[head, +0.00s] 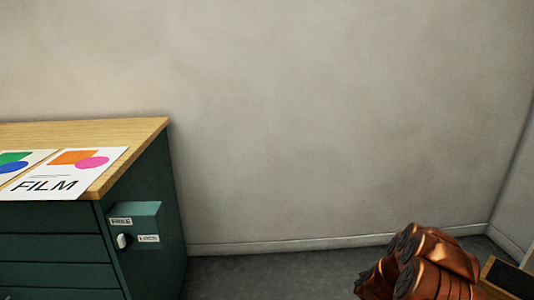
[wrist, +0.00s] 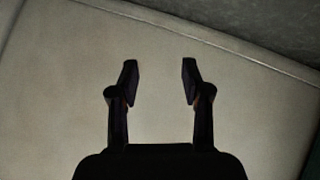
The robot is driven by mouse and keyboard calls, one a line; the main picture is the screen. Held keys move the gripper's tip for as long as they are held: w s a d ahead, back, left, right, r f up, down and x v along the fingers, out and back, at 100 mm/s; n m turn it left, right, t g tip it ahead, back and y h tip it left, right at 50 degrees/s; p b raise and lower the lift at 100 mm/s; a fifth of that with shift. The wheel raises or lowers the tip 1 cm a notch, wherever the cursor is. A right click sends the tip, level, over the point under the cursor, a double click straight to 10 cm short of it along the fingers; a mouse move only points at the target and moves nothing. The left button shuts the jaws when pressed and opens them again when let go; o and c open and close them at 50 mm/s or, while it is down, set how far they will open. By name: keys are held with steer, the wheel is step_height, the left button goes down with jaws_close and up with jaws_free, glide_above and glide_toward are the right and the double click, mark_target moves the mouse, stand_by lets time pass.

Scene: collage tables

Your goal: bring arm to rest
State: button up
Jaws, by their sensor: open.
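My gripper (wrist: 158,82) shows in the wrist view with its two dark fingers apart and nothing between them. Behind the fingers is only the pale wall, with a strip of dark floor at the top. In the head view a copper-coloured, ridged shape (head: 425,265) stands at the lower right; it looks like part of my arm. The gripper fingers cannot be made out in the head view.
A dark green drawer cabinet (head: 55,250) with a wooden top (head: 140,142) stands at the left. A FILM poster (head: 65,172) lies on it. A small green box (head: 135,225) is on its side. A wood-edged dark object (head: 508,278) is at the lower right. Grey floor (head: 270,275) between is clear.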

steer(key=s+a+r+g+y+p, duration=0.1)
steer(key=a+r+y+p, duration=0.15)
steer(key=a+r, duration=0.45)
steer(key=s+a+r+y+p, duration=0.1)
steer(key=a+r+p, duration=0.3)
steer(key=r, duration=0.5)
steer(key=s+a+r+n+g+y+p, duration=0.1)
steer(key=s+a+r+p, duration=0.2)
steer(key=s+a+r, duration=0.4)
steer(key=s+a+r+g+y+p, duration=0.2)
steer(key=s+r, duration=0.2)
steer(key=r, duration=0.4)
steer(key=s+r+m+g+h+p, duration=0.1)
steer(key=s+r+p, duration=0.3)
steer(key=s+r, duration=0.4)
steer(key=s+d+r+m+g+p, duration=0.1)
steer(key=s+r+g+p, duration=0.2)
steer(key=s, duration=1.4)
steer(key=s+r+g+h+p, duration=0.1)
steer(key=s+r+g+p, duration=0.2)
steer(key=s+r, duration=0.9)
steer(key=r+p, duration=0.1)
steer(key=p, duration=0.2)
steer(key=shift+s+d+r+m+h+p, duration=0.15)
steer(key=shift+s+r+m+h+p, duration=0.15)
steer(key=shift+r+m+h, duration=0.1)
